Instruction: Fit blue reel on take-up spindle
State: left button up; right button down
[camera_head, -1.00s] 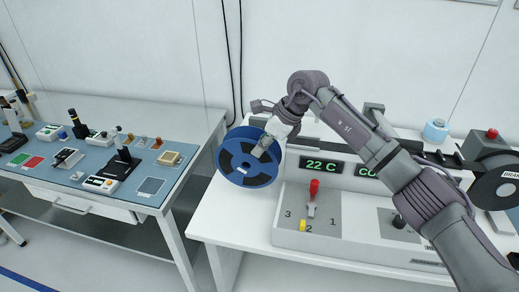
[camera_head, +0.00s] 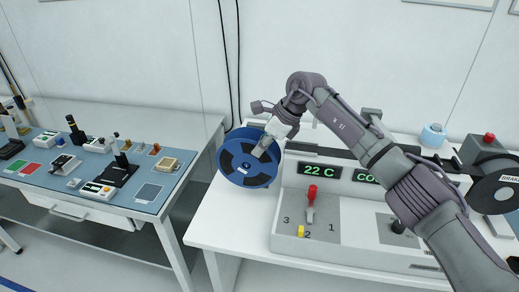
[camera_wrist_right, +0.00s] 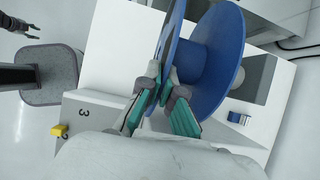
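The blue reel (camera_head: 236,176) hangs at the left end of the white machine (camera_head: 345,185), its dark cut-out face toward the head camera. In the right wrist view its two broad flanges and hub show (camera_wrist_right: 222,62). My right gripper (camera_head: 264,150) is at the reel's upper right. In the right wrist view its green-backed fingers (camera_wrist_right: 162,88) close on either side of one flange. The take-up spindle is hidden, so I cannot tell if the reel is on it. My left gripper (camera_wrist_right: 37,32) shows far off in the wrist view, fingers apart and empty.
A dark reel (camera_head: 492,187) is at the machine's right end. The red-handled lever (camera_head: 312,194) and yellow block (camera_head: 301,231) are on the front panel. A display (camera_head: 318,172) reads 22 C. A bench with a blue mat (camera_head: 140,203) stands left.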

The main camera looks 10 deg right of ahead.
jog(key=shift+w+d, duration=0.2)
jog(key=shift+w, duration=0.5)
jog(key=shift+w+d, duration=0.2)
jog(key=shift+w, duration=0.45)
jog(key=c, duration=1.2)
grip_release()
jog(key=shift+c, duration=0.2)
jog(key=v, duration=1.2)
jog(key=shift+s+f, duration=0.1)
